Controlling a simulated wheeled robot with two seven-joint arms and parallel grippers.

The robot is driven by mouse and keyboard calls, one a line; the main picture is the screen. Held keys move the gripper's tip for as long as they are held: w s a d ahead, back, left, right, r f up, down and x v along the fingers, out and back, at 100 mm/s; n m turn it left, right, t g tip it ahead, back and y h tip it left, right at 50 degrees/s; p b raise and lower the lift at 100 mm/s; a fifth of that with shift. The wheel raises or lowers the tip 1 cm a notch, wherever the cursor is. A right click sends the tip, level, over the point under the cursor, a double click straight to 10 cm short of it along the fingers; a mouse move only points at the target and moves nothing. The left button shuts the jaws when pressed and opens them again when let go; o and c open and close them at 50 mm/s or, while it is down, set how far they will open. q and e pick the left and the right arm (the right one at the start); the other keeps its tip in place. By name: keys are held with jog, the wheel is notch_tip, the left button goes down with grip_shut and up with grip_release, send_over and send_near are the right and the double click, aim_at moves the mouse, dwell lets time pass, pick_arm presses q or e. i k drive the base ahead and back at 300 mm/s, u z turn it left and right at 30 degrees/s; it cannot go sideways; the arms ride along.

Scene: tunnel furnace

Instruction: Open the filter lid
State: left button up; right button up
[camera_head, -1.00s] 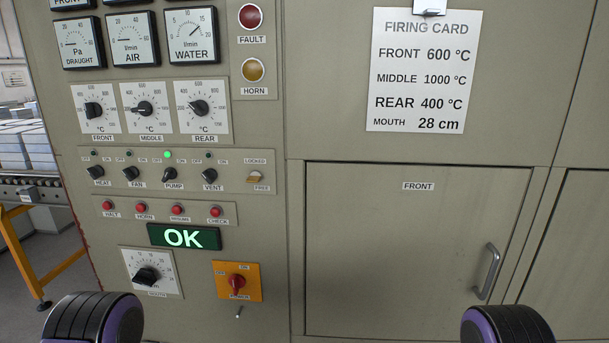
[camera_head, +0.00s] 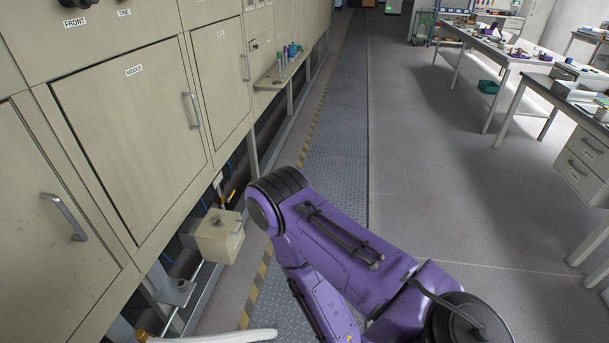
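No label in view names the filter lid. A small beige box (camera_head: 217,238) with a flat top and a small handle on its side hangs low under the furnace panels. I cannot tell whether it is the filter, and its top looks closed. My purple right arm crosses the lower middle of the head view, just right of the box. Neither gripper shows clearly. A pale curved piece at the bottom edge is cut off, and I cannot tell what it is.
The furnace wall on the left carries a shut door labelled MIDDLE (camera_head: 135,145) and other handled doors. A small shelf (camera_head: 283,72) with coloured bottles juts from it. A metal-plate walkway (camera_head: 335,130) runs ahead, with clear grey floor beside it. Workbenches (camera_head: 520,60) stand at right.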

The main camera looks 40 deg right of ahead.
aim_at(218, 225)
jog(key=z, duration=0.8)
jog(key=k, duration=0.25)
jog(key=z, duration=0.9)
jog(key=i, duration=0.65)
jog(key=z, duration=0.05)
